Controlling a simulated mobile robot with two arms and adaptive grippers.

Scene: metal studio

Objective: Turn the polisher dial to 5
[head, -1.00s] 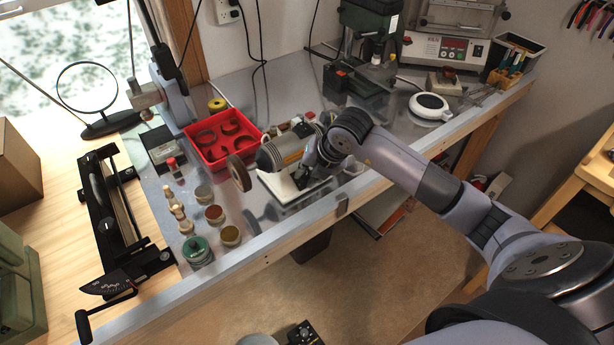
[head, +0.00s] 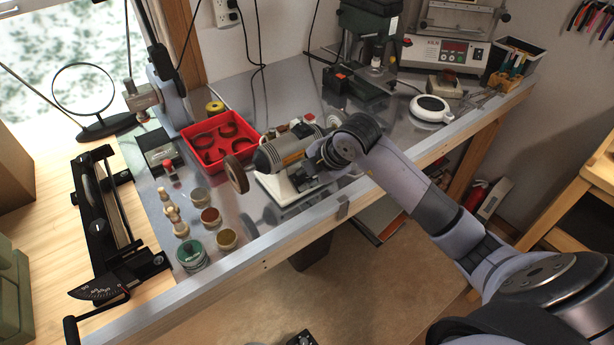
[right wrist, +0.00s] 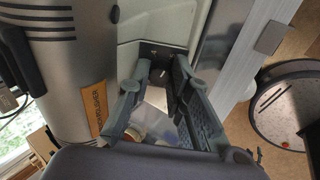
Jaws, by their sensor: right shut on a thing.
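The polisher (head: 288,152) stands on the metal bench, with a grey motor body, a wheel at its left end and a pale base. Its body also fills the left of the right wrist view (right wrist: 62,85). The dark dial (right wrist: 159,76) is at the black plate on the front of the base. My right gripper (right wrist: 163,71) is shut on the dial, one finger on each side. The dial's numbers and pointer cannot be read. In the head view my right gripper (head: 318,173) is at the polisher's front, and my wrist partly hides it. My left gripper is out of view.
A red tray (head: 205,165) lies behind the polisher's wheel. Several small jars (head: 191,256) and wooden pegs stand at the left. A white round device (head: 430,109) lies to the right. The bench's front edge (head: 270,245) runs close before the polisher.

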